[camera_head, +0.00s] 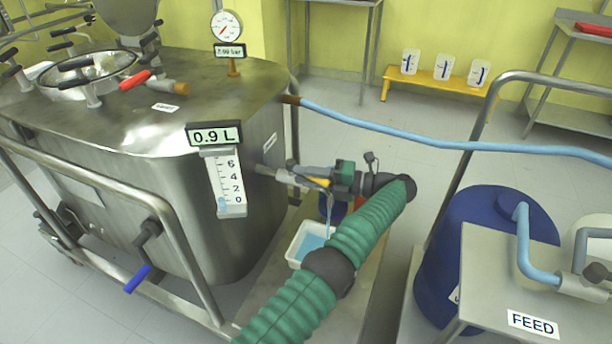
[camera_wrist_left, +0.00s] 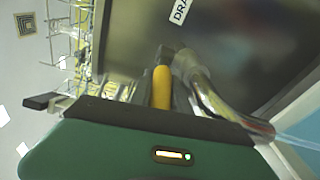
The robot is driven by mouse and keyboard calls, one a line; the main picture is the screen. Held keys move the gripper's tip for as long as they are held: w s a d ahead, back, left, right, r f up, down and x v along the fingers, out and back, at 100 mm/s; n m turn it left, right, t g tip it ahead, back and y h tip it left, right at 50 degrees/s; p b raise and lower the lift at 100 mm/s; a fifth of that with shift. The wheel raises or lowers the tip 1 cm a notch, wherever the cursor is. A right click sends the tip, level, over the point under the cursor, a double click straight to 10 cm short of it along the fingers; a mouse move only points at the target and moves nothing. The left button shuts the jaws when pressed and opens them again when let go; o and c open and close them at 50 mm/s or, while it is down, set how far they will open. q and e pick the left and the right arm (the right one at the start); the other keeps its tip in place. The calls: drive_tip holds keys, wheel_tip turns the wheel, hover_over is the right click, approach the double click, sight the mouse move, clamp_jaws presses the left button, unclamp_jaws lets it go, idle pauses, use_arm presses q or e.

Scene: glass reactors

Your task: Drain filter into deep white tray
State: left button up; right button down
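The filter vessel (camera_head: 225,240) is a large steel tank at the left, its level display reading 0.9 L. Its low outlet has a valve with a yellow handle (camera_head: 318,182), which also shows in the left wrist view (camera_wrist_left: 162,88). My left gripper (camera_head: 305,178), on the green-sleeved arm, is at this handle, and its fingers appear closed around it. A thin stream of liquid (camera_head: 330,222) falls below the valve. The deep white tray (camera_head: 292,258) stands beneath and holds light blue liquid. My forearm hides its right part. My right gripper is not in view.
A steel rail (camera_head: 172,250) fronts the vessel. A light blue hose (camera_head: 400,135) crosses to the right. A blue drum (camera_head: 450,245) and a bench labelled FEED (camera_head: 533,323) stand at the right. A yellow bench (camera_head: 425,82) with white containers is far back.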

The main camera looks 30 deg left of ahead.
use_arm(q)
drive_tip(key=o, duration=0.4)
drive_tip(key=shift+s+f, duration=0.1)
drive_tip(key=shift+f, duration=0.1)
drive_tip(key=shift+o, duration=0.2)
drive_tip(key=shift+r, duration=0.15)
